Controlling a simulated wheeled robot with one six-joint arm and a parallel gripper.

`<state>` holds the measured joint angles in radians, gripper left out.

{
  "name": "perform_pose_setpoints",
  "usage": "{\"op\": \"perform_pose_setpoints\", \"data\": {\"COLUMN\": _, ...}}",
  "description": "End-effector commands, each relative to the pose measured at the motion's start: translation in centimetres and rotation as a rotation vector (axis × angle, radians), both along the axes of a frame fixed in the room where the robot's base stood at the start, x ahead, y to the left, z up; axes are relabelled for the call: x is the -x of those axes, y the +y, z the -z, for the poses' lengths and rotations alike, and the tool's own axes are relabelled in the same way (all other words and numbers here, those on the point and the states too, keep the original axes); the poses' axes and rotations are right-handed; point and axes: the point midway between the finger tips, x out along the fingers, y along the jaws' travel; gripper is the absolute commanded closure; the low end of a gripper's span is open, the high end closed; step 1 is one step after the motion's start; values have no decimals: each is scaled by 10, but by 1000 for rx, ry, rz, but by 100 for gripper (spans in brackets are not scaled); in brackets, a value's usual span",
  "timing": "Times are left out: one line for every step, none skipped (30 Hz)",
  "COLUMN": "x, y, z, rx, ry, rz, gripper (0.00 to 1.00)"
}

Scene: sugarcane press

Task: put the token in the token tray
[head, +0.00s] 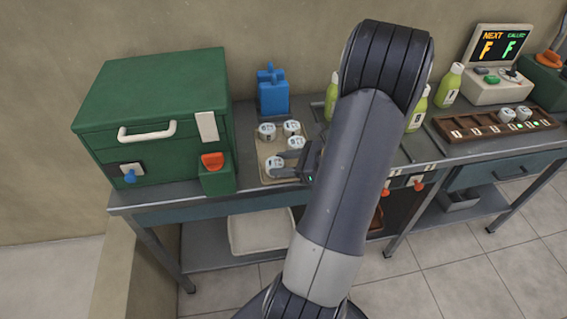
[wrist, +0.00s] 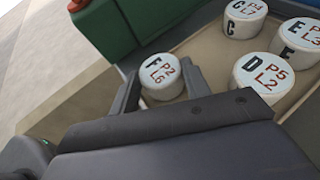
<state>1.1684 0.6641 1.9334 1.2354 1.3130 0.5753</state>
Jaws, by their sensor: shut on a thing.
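The white round token marked F, P2, L6 (wrist: 160,79) is between the two fingers of my gripper (wrist: 160,92) in the wrist view. In the head view this token (head: 276,163) is at the front of a beige tray (head: 266,178), with my gripper (head: 287,172) around it. I cannot tell whether it touches the tray. Tokens marked C (wrist: 246,16), E (wrist: 303,36) and D (wrist: 264,75) stand upright on the beige tray. I cannot tell which tray is the token tray.
A green box (head: 150,110) with a white handle stands left of the beige tray. A blue container (head: 273,97) is behind. A screen (head: 499,46) reads NEXT F, CALLED F. My arm covers the middle of the bench.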

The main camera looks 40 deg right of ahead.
Motion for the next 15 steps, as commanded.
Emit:
{"op": "perform_pose_setpoints", "data": {"x": 0, "y": 0, "z": -1, "rx": 0, "ry": 0, "rz": 0, "gripper": 77}}
{"op": "perform_pose_setpoints", "data": {"x": 0, "y": 0, "z": -1, "rx": 0, "ry": 0, "rz": 0, "gripper": 77}}
{"op": "perform_pose_setpoints", "data": {"x": 0, "y": 0, "z": 0, "rx": 0, "ry": 0, "rz": 0, "gripper": 77}}
{"op": "perform_pose_setpoints", "data": {"x": 0, "y": 0, "z": 1, "rx": 0, "ry": 0, "rz": 0, "gripper": 77}}
{"op": "perform_pose_setpoints", "data": {"x": 0, "y": 0, "z": 2, "rx": 0, "ry": 0, "rz": 0, "gripper": 77}}
{"op": "perform_pose_setpoints", "data": {"x": 0, "y": 0, "z": 3, "rx": 0, "ry": 0, "rz": 0, "gripper": 77}}
{"op": "perform_pose_setpoints", "data": {"x": 0, "y": 0, "z": 3, "rx": 0, "ry": 0, "rz": 0, "gripper": 54}}
{"op": "perform_pose_setpoints", "data": {"x": 0, "y": 0, "z": 2, "rx": 1, "ry": 0, "rz": 0, "gripper": 52}}
{"op": "perform_pose_setpoints", "data": {"x": 0, "y": 0, "z": 2, "rx": 0, "ry": 0, "rz": 0, "gripper": 48}}
{"op": "perform_pose_setpoints", "data": {"x": 0, "y": 0, "z": 2, "rx": 0, "ry": 0, "rz": 0, "gripper": 46}}
{"op": "perform_pose_setpoints", "data": {"x": 0, "y": 0, "z": 2, "rx": 0, "ry": 0, "rz": 0, "gripper": 43}}
{"op": "perform_pose_setpoints", "data": {"x": 0, "y": 0, "z": 2, "rx": 0, "ry": 0, "rz": 0, "gripper": 40}}
{"op": "perform_pose_setpoints", "data": {"x": 0, "y": 0, "z": 2, "rx": 0, "ry": 0, "rz": 0, "gripper": 38}}
{"op": "perform_pose_setpoints", "data": {"x": 0, "y": 0, "z": 2, "rx": 0, "ry": 0, "rz": 0, "gripper": 35}}
{"op": "perform_pose_setpoints", "data": {"x": 0, "y": 0, "z": 2, "rx": 0, "ry": 0, "rz": 0, "gripper": 33}}
